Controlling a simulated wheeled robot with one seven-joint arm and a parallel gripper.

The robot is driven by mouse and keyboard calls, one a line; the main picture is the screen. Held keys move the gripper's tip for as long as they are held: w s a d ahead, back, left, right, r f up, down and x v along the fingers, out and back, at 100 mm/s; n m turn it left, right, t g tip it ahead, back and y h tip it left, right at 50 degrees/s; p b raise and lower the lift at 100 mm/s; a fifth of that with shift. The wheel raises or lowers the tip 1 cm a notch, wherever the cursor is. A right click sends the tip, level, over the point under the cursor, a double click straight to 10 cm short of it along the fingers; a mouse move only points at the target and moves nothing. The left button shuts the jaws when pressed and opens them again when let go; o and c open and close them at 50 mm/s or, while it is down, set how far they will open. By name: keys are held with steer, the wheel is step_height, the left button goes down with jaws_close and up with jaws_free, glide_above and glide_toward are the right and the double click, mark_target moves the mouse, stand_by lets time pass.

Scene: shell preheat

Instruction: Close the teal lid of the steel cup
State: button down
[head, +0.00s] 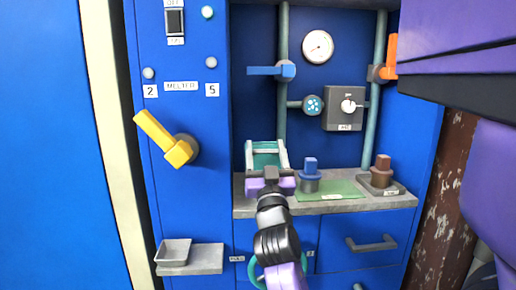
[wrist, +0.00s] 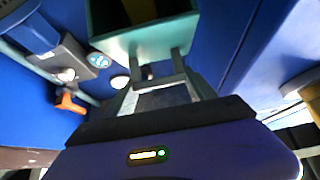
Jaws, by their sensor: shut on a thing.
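A teal piece that I take for the lid (head: 265,160) shows at the left of the grey counter, between pale bars. It also shows large at the top of the wrist view (wrist: 146,42), tilted, with a dark hollow side. My gripper (wrist: 157,72) has its two grey fingers reaching up to the teal piece's near edge. It looks shut on the lid there. In the head view my gripper (head: 266,168) is at the counter's front edge, just before the teal piece. I cannot make out the steel cup; my gripper covers much of that spot.
A blue-topped grey piece (head: 310,178) stands just right of my gripper by a green mat (head: 345,190). A brown plug (head: 381,172) sits in a tray farther right. A yellow lever (head: 165,140) juts out at left, above a small grey tray (head: 173,252). Pipes and valves line the wall.

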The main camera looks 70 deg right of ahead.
mark_target(266, 164)
steer(key=f+b, duration=0.1)
steer(key=a+f+b, duration=0.1)
steer(key=f+b, duration=0.1)
steer(key=shift+s+a+f, duration=0.1)
steer(key=shift+s+a, duration=0.2)
steer(key=shift+s, duration=0.05)
steer(key=shift+s+a+f+t+h+b, duration=0.1)
steer(key=shift+a+f+t+h+b, duration=0.15)
steer(key=shift+f+b, duration=0.4)
steer(key=shift+s+a+f+t+h+b, duration=0.15)
steer(key=shift+a+f+h+b, duration=0.15)
steer(key=shift+b, duration=0.6)
steer(key=shift+w, duration=0.1)
steer(key=shift+c, duration=1.6)
jaws_free()
steer(key=shift+d, duration=0.1)
steer(key=v, duration=0.7)
steer(key=shift+a+f, duration=0.25)
steer(key=shift+a, duration=0.05)
